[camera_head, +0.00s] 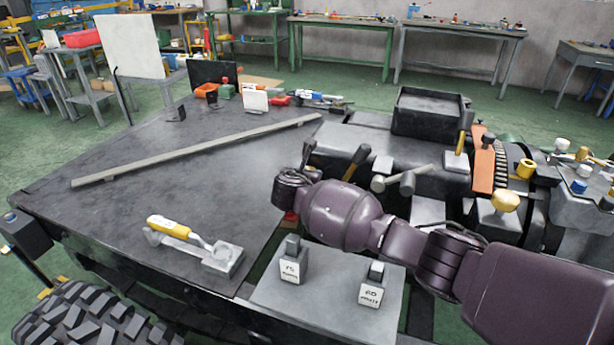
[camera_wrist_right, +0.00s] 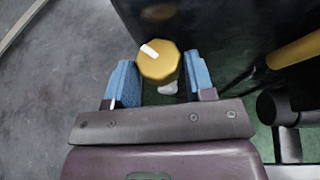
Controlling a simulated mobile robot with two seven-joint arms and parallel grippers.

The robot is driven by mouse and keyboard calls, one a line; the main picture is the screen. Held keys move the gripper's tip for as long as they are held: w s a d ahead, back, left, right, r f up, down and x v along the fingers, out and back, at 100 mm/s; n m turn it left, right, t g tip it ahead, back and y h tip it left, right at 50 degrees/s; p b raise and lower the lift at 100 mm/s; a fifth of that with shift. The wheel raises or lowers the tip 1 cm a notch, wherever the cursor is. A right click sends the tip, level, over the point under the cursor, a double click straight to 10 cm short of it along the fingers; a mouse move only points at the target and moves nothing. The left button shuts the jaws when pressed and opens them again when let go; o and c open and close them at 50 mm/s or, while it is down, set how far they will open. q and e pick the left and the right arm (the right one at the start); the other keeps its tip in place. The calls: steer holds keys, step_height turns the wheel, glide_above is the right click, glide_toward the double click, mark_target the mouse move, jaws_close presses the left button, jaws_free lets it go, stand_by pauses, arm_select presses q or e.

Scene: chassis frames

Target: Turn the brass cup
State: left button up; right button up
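The brass cup (camera_wrist_right: 159,66), a yellow many-sided piece with a white stripe on top, shows in the right wrist view at upper middle. My right gripper (camera_wrist_right: 160,78) has two blue-padded fingers spread apart, one to each side of the cup. A small gap shows at the right finger; at the left one I cannot tell whether it touches. In the head view my right arm comes in from the right; its wrist hides the fingers, and I cannot make out this cup there. My left gripper is not in view.
A dark flat deck (camera_head: 150,210) carries a long grey bar (camera_head: 200,150) and a yellow-handled tool (camera_head: 180,230). Two labelled blocks (camera_head: 292,262) stand on a grey plate (camera_head: 325,310) below my arm. A black tray (camera_head: 428,112) and yellow-capped parts (camera_head: 505,200) stand at right.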

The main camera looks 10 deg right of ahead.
steer(key=c, duration=0.5)
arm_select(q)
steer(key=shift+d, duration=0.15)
arm_select(e)
steer(key=m+g+h+b, duration=0.1)
steer(key=m+g+h, duration=0.1)
steer(key=m, duration=0.1)
steer(key=m+g+h+b, duration=0.1)
steer(key=m+g+h, duration=0.1)
steer(key=m+g, duration=0.1)
steer(key=w+a+m+g+h+b, duration=0.1)
steer(key=m+g+h+b, duration=0.1)
steer(key=m+g, duration=0.1)
steer(key=shift+w+f, duration=0.1)
steer(key=shift+f, duration=0.2)
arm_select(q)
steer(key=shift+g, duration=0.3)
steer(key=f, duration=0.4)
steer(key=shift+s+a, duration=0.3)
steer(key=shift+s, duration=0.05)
arm_select(e)
steer(key=shift+r+h, duration=0.1)
steer(key=shift+h, duration=0.2)
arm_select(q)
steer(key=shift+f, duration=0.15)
arm_select(e)
steer(key=shift+r+g, duration=0.15)
steer(key=shift+g, duration=0.25)
